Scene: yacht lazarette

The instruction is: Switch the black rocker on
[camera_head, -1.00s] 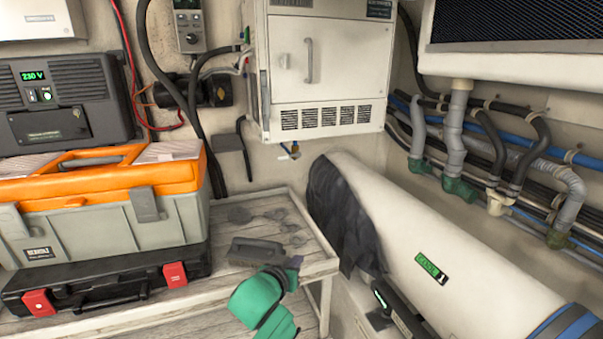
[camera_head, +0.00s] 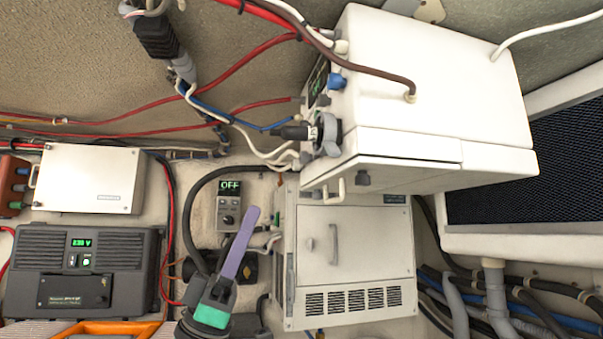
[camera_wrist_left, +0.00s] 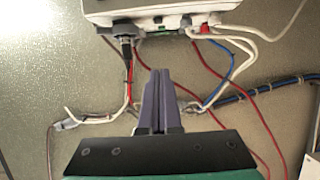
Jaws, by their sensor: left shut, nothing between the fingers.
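My left gripper (camera_head: 252,212) is raised in front of the back wall, its purple fingers pointing up and shut on nothing. The shut fingers also show in the left wrist view (camera_wrist_left: 158,75), below a white box and its wiring. A small grey control panel (camera_head: 229,205) on the wall has a green "OFF" display and a dark knob, just left of and behind the fingertips. The large white box (camera_head: 430,85) above right has a dark side face with a partly hidden green display. I cannot make out a black rocker clearly. My right gripper is out of view.
A dark unit (camera_head: 85,270) showing 230 V has small switches, left of the arm. A white cabinet (camera_head: 352,250) hangs right of the gripper. Red, blue and white cables and a grey connector (camera_head: 322,135) cross the space above the gripper.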

